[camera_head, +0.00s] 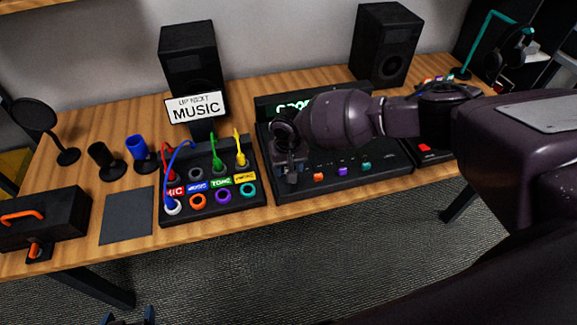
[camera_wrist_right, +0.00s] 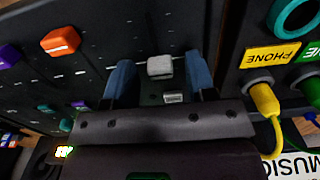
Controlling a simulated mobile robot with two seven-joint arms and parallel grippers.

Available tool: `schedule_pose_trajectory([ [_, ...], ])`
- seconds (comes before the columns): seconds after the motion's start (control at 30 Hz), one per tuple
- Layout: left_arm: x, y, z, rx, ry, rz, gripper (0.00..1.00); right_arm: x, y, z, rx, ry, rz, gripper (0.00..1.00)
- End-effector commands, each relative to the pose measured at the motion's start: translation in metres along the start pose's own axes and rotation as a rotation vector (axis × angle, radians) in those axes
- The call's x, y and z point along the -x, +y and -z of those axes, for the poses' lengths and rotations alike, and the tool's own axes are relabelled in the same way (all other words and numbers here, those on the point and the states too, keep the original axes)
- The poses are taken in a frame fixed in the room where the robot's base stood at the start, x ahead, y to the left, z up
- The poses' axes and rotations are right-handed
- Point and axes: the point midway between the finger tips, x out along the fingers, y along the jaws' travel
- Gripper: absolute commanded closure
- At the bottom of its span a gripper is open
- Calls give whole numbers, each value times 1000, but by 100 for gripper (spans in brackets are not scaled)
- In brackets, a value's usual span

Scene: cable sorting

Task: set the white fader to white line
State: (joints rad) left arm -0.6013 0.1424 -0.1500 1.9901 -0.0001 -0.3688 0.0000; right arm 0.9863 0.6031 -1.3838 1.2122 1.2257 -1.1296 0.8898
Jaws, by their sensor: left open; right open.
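The white fader (camera_wrist_right: 160,66) shows in the right wrist view as a pale block on the dark mixing console (camera_head: 340,180). My right gripper (camera_wrist_right: 160,80) is open, with one blue finger on each side of the fader and a visible gap to each. A small pale marked patch (camera_wrist_right: 173,98) lies near the fader; I cannot tell if it is the white line. In the head view my right gripper (camera_head: 289,172) is over the console's left end and hides the fader. My left gripper (camera_head: 128,316) is at the bottom edge, open and away from the table.
Orange (camera_head: 318,176), purple (camera_head: 342,171) and teal (camera_head: 367,167) faders sit to the right on the console. A cable box (camera_head: 212,212) with blue, green and yellow plugs stands close on the left. Two speakers and a music sign (camera_head: 196,107) stand behind.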

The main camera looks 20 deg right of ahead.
Motion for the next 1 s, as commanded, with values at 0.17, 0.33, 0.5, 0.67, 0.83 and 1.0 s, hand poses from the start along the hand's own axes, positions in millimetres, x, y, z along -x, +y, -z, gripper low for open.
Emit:
schedule_pose_trajectory([
  [0.17, 2, -1, 6, 0, 5, 0, 20, 21, 0, 1, 0, 3, 2, 49],
  [0.33, 5, -1, 12, 0, 10, 1, 20, 53, 0, 1, -1, 3, 2, 49],
  [0.5, 7, -2, 17, 0, 13, 1, 20, 81, 0, 0, 0, 2, 1, 49],
  [0.67, 8, -2, 19, 0, 14, 1, 20, 99, 1, 1, -1, 2, 0, 49],
  [0.83, 8, -2, 20, 0, 15, 1, 20, 106, 0, 0, -1, 1, 0, 49],
  [1.0, 8, -2, 19, 0, 15, 1, 20, 107, 0, 0, -1, 1, 0, 49],
])
